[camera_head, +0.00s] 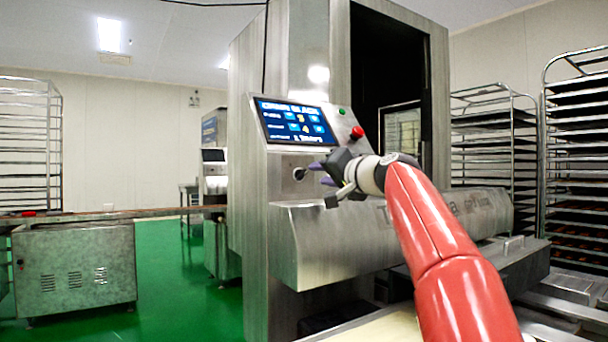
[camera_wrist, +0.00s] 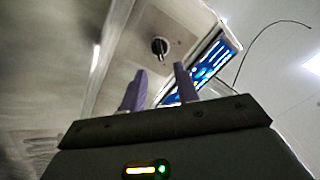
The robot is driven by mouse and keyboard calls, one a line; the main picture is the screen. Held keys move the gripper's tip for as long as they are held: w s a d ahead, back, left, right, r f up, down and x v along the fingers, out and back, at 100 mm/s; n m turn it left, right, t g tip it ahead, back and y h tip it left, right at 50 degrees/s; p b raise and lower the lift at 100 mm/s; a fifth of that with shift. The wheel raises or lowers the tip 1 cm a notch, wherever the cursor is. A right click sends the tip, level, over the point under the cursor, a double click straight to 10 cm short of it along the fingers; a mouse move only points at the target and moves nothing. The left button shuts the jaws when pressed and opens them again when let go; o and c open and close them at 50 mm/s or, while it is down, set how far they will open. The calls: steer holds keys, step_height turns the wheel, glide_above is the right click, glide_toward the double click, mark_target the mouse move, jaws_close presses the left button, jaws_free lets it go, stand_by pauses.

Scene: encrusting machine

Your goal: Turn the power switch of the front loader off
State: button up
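The power switch (camera_head: 299,174) is a small dark rotary knob on the steel front of the machine, below its screen. It shows in the wrist view as a black knob (camera_wrist: 160,46) on a round base, just beyond my fingertips. My gripper (camera_head: 319,174) is in front of the panel, to the right of the knob in the head view. In the wrist view its two purple fingers (camera_wrist: 161,69) are spread with nothing between them. The knob appears apart from the fingers. I cannot tell which setting it points to.
A lit blue screen (camera_head: 295,123) is above the knob. A red button (camera_head: 357,132) and a green button (camera_head: 341,111) are to its right. A steel housing (camera_head: 330,245) juts out below my gripper. Tray racks (camera_head: 492,135) stand at the right.

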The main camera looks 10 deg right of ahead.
mark_target(305, 174)
steer(key=p+x, duration=0.2)
steer(key=x, duration=0.3)
steer(key=shift+w+a+r, duration=0.15)
steer(key=shift+w, duration=0.05)
steer(key=shift+w+a+p, duration=0.25)
steer(key=shift+w+p, duration=0.15)
steer(key=shift+w, duration=0.15)
steer(key=shift+f, duration=0.2)
jaws_close()
